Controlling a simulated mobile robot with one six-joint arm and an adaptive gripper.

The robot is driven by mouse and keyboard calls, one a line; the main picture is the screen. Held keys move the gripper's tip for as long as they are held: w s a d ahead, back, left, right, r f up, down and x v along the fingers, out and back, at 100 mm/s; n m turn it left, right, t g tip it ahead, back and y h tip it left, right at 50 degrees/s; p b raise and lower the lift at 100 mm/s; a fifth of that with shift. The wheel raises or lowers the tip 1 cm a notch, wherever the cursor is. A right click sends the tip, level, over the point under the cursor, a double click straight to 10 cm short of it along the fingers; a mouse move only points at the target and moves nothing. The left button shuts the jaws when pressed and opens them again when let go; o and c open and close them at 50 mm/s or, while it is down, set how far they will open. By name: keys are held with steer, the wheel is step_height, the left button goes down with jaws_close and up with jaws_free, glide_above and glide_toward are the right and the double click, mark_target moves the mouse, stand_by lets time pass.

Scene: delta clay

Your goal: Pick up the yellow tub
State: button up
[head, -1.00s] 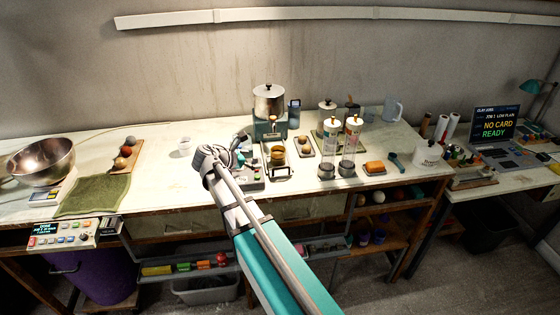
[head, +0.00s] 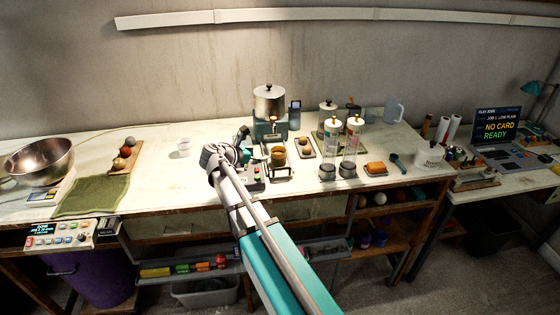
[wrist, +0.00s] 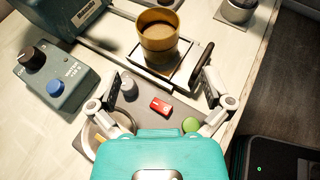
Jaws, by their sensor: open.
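The yellow tub (head: 277,156) stands upright on a small platform in front of the dispenser in the head view. In the wrist view the yellow tub (wrist: 158,38) is at top centre, with a brownish inside. My gripper (wrist: 160,84) is open and empty, its two fingers spread wide on the tub's near side. The tub lies beyond the fingertips, apart from them. In the head view my wrist hides much of the gripper, just left of the tub.
A grey control box with a red switch (wrist: 161,105) and green button (wrist: 191,125) lies below the gripper.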

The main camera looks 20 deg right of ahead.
mark_target(278, 152)
steer(key=shift+b+x, duration=0.8)
steer(key=shift+x, duration=1.85)
steer(key=shift+b+x, duration=0.95)
steer(key=shift+x, duration=1.65)
steer(key=shift+w, duration=0.1)
steer(key=c, duration=1.1)
